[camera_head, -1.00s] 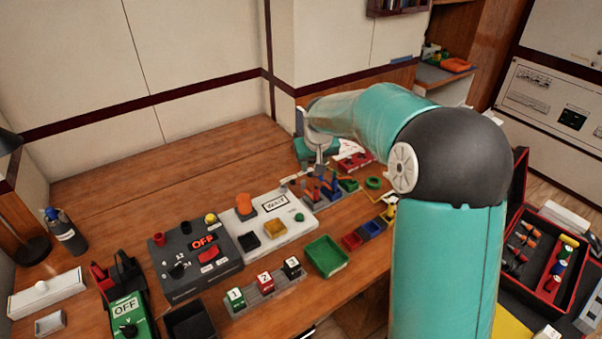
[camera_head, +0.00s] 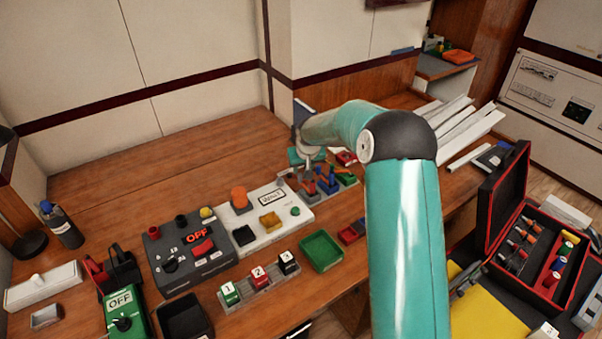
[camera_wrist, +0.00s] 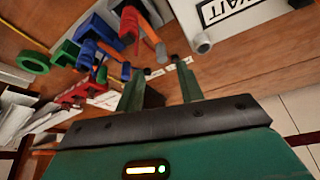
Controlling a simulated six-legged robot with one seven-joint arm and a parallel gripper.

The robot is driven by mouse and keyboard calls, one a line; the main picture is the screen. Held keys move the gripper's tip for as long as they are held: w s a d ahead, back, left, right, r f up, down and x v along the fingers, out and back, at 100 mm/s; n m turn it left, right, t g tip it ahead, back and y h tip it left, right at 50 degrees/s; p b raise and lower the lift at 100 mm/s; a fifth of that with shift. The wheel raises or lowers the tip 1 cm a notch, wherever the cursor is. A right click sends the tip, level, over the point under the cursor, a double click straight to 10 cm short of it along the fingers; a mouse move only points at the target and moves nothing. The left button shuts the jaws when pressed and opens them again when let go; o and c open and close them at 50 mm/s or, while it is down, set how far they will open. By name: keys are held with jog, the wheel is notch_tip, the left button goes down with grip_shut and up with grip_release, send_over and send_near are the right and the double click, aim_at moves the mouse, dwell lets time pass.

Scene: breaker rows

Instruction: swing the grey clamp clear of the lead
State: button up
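In the wrist view a grey clamp-like piece (camera_wrist: 147,12) stands at the top centre beside a red block. An orange lever with a pale tip (camera_wrist: 161,52) reaches down from it toward the gap between my fingertips. Blue, red and green blocks (camera_wrist: 98,29) with orange levers stand to its left. I cannot tell which piece is the lead. My gripper (camera_wrist: 158,66) is open, its two fingers apart, with no clear grip on anything. In the head view my gripper (camera_head: 307,158) is just above and behind the coloured block row (camera_head: 326,184), partly hiding it.
A white panel (camera_head: 293,216) labelled WAIT and a dark OFF box (camera_head: 192,253) stand to the left of the row. A green tray (camera_head: 321,251) and numbered blocks (camera_head: 258,278) are nearer. The back left table is clear.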

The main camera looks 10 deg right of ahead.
aim_at(300, 174)
jog(key=x, duration=0.5)
jog(key=shift+w+a+f, duration=0.1)
jog(key=shift+w+f, duration=0.1)
jog(key=shift+w, duration=0.35)
jog(key=shift+s+r, duration=0.1)
jog(key=shift+s, duration=0.35)
jog(key=shift+w+f, duration=0.6)
jog(key=shift+w, duration=0.05)
jog(key=shift+s+r, duration=0.35)
jog(key=shift+s, duration=0.05)
jog(key=shift+w+f, duration=0.3)
jog(key=shift+w, duration=0.05)
jog(key=c, duration=0.5)
jog(key=shift+s+r, duration=0.15)
grip_shut()
